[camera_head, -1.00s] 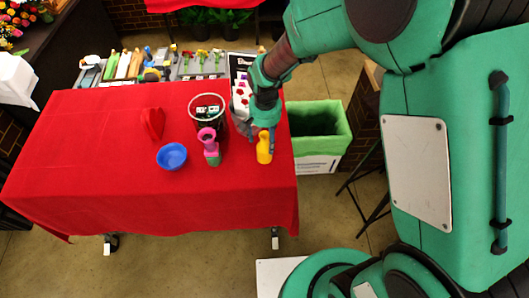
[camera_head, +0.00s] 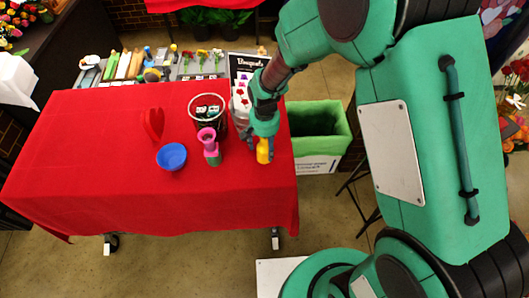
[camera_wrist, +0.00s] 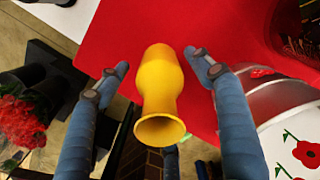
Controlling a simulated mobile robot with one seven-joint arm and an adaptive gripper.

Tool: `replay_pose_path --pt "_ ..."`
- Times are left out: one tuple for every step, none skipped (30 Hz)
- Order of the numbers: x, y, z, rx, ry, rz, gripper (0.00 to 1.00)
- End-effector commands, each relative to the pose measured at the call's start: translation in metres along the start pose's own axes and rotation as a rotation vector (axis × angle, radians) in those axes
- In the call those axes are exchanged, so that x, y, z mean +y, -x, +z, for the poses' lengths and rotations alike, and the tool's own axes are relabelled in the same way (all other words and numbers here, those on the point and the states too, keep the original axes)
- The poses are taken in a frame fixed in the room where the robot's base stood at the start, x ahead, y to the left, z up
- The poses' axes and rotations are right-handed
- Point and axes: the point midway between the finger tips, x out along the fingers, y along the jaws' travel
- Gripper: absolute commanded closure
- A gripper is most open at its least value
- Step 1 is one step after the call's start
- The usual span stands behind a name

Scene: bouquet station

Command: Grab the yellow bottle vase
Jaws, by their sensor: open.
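The yellow bottle vase (camera_head: 263,152) stands near the right edge of the red-covered table, partly hidden by my gripper (camera_head: 262,140) in the head view. In the wrist view the yellow vase (camera_wrist: 161,92) shows from above, with its flared mouth toward the bottom of the picture. My gripper (camera_wrist: 157,66) is open there, one blue-grey finger on each side of the vase. A gap shows between each fingertip and the vase, so the gripper does not appear to touch it.
A pink and green vase (camera_head: 210,150), a blue bowl (camera_head: 171,157), a red heart-shaped item (camera_head: 153,124) and a dark basket (camera_head: 207,110) stand left of the yellow vase. A green-lined bin (camera_head: 325,125) is beyond the table's right edge. The table's front is clear.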

Motion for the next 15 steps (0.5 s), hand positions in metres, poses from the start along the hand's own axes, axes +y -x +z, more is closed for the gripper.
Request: replay_pose_path --pt "0.0 0.0001 0.0 0.0 0.0 0.0 0.34" --pt "0.0 0.0001 0.0 0.0 0.0 0.0 0.34" --pt "0.0 0.0001 0.0 0.0 0.0 0.0 0.34" --pt "0.0 0.0001 0.0 0.0 0.0 0.0 0.34" --pt "0.0 0.0001 0.0 0.0 0.0 0.0 0.34" --pt "0.0 0.0002 0.0 0.0 0.0 0.0 0.34" --pt "0.0 0.0002 0.0 0.0 0.0 0.0 0.34" --pt "0.0 0.0002 0.0 0.0 0.0 0.0 0.34" --pt "0.0 0.0002 0.0 0.0 0.0 0.0 0.34" --pt "0.0 0.0002 0.0 0.0 0.0 0.0 0.4" --pt "0.0 0.0002 0.0 0.0 0.0 0.0 0.46" --pt "0.0 0.0002 0.0001 0.0 0.0 0.0 0.54" --pt "0.0 0.0002 0.0001 0.0 0.0 0.0 0.6" --pt "0.0 0.0002 0.0 0.0 0.0 0.0 0.66" --pt "0.0 0.0002 0.0 0.0 0.0 0.0 0.73"
